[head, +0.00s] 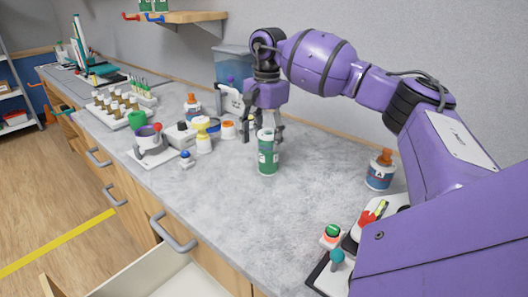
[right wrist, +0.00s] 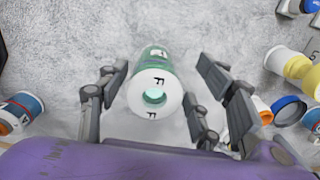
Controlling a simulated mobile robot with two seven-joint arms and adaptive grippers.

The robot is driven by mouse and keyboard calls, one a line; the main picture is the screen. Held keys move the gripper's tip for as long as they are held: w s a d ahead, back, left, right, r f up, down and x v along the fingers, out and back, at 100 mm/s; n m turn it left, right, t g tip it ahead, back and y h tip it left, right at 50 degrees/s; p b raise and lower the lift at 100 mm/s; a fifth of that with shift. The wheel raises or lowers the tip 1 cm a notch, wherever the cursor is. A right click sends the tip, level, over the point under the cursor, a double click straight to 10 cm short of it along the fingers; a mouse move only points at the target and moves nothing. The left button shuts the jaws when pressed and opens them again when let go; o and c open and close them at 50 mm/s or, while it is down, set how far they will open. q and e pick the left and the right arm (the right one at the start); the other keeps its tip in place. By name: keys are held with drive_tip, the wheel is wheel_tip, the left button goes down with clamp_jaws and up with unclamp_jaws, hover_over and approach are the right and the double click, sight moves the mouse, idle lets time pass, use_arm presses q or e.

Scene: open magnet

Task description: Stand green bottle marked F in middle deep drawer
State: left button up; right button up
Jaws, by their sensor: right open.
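The green bottle (head: 267,158) stands upright on the grey counter, with a white top. In the right wrist view the bottle (right wrist: 153,90) shows the letter F on its white top. My right gripper (head: 264,134) points down over the bottle, its fingers open. In the wrist view the fingers of the right gripper (right wrist: 165,78) lie on both sides of the bottle, with gaps. A cream drawer (head: 165,278) is pulled out at the bottom of the head view; its inside is only partly visible. My left gripper is out of view.
Yellow-and-white (head: 203,134) and orange-capped (head: 193,106) bottles stand left of the gripper. A bottle marked A (head: 380,170) stands at the right. A grey handle (head: 172,232) sticks out from the front. Counter (head: 230,205) between bottle and front edge is clear.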

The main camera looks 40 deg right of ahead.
sight(269, 156)
drive_tip(key=shift+s+d, duration=0.1)
drive_tip(key=shift+d, duration=0.5)
drive_tip(key=shift+s+d+f, duration=0.1)
drive_tip(key=shift+d+f, duration=0.05)
wheel_tip(269, 156, down, 7)
drive_tip(key=shift+s+r+p, duration=0.1)
drive_tip(key=shift+p, duration=0.2)
drive_tip(key=shift+c, duration=0.5)
drive_tip(key=c, duration=1.4)
